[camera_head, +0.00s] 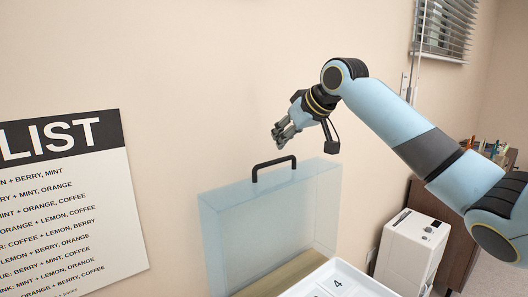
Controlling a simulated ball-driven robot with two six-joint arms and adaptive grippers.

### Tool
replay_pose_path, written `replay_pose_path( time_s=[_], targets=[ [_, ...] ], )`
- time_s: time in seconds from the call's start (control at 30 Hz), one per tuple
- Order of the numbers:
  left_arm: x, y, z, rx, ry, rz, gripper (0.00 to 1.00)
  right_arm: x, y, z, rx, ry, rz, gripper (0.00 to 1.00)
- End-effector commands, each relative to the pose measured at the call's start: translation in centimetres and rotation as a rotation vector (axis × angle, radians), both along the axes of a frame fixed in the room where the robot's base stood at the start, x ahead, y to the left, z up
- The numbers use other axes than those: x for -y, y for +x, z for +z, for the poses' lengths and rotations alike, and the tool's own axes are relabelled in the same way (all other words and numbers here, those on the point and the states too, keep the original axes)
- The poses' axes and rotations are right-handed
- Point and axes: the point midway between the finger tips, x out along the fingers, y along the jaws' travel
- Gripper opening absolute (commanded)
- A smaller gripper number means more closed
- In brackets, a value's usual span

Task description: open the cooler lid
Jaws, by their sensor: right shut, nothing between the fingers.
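The cooler lid (265,225) is a translucent pale-blue panel that stands upright in front of the wall. A black handle (274,163) sits on its top edge. My right gripper (280,137) is shut and empty, a little above the handle in the picture, with a visible gap between them. Its fingers point down and to the left. The cooler's body below the lid is mostly cut off by the lower edge of the view. My left gripper is not in view.
A white tray with numbered sections (345,282) is at the bottom, right of the lid. A white appliance (410,250) stands beside a brown cabinet (464,262) at right. A list poster (70,210) hangs on the left wall.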

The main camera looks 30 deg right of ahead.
Motion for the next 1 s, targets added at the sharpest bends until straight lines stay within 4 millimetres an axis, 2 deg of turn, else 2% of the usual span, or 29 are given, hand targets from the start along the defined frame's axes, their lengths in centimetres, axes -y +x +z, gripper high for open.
replay_pose_path(
  time_s=[0.2, 0.43, 1.0],
  targets=[
    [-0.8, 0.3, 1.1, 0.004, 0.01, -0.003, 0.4, -0.4, 3.1, -2.5, -0.002, 0.006, 0.0, 0.0],
    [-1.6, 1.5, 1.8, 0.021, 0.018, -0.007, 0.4, -0.5, 5.4, -4.7, 0.0, 0.002, -0.001, 0.0],
    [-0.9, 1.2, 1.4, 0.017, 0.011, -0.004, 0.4, -0.6, 6.2, -5.6, 0.015, 0.001, 0.0, 0.0]
  ],
)
